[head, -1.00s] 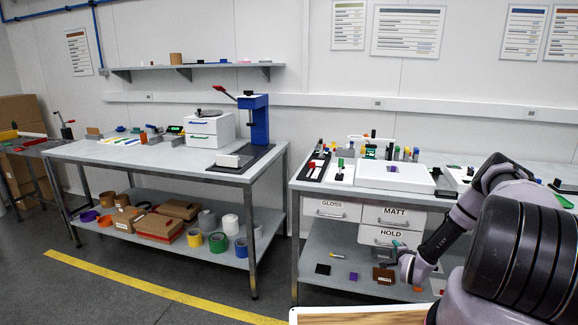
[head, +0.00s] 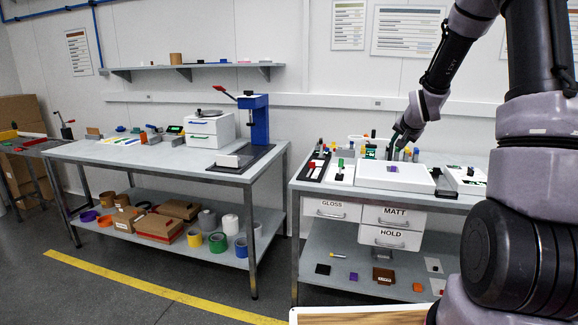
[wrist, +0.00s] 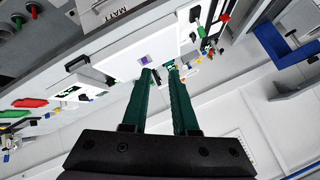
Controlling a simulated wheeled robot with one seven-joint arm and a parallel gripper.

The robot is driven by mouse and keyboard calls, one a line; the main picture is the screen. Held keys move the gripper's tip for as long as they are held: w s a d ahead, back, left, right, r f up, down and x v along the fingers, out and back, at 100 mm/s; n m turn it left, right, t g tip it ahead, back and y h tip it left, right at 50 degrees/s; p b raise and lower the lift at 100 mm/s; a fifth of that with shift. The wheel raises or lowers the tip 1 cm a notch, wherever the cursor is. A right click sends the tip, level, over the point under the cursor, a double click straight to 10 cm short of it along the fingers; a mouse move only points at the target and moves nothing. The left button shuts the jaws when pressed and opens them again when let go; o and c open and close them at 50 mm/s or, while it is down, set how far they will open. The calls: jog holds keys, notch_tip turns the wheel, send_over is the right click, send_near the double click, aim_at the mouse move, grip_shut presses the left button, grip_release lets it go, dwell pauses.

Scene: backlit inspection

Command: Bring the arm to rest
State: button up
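My gripper (head: 394,140) is raised above the back of the right-hand workbench, in front of the wall, over the white light box (head: 362,176). In the wrist view my gripper (wrist: 160,72) shows two green fingers standing apart with a clear gap and nothing held between them. My arm is bent, with its upper links rising at the right of the head view and the forearm reaching down to the left.
The bench (head: 297,187) carries several small coloured items and black trays. Drawers marked GLOSS (head: 331,210), MATT (head: 394,216) and HOLD (head: 390,238) are closed below. A second bench (head: 150,158) with a blue press (head: 253,118) stands at left.

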jog(key=s+a+r+n, duration=0.1)
jog(key=s+a+r, duration=0.3)
jog(key=s+r, duration=0.55)
jog(key=s+a+r+n+y, duration=0.1)
jog(key=s+a+r, duration=0.1)
jog(key=s, duration=0.7)
jog(key=s+a+r+n+g, duration=0.1)
jog(key=s+a+r, duration=0.2)
jog(key=s, duration=0.6)
jog(key=s+a+r+n+g+y, duration=0.1)
jog(key=s+a+r, duration=0.2)
jog(key=s, duration=0.6)
jog(key=shift+s+y, duration=0.3)
jog(key=shift+d, duration=0.1)
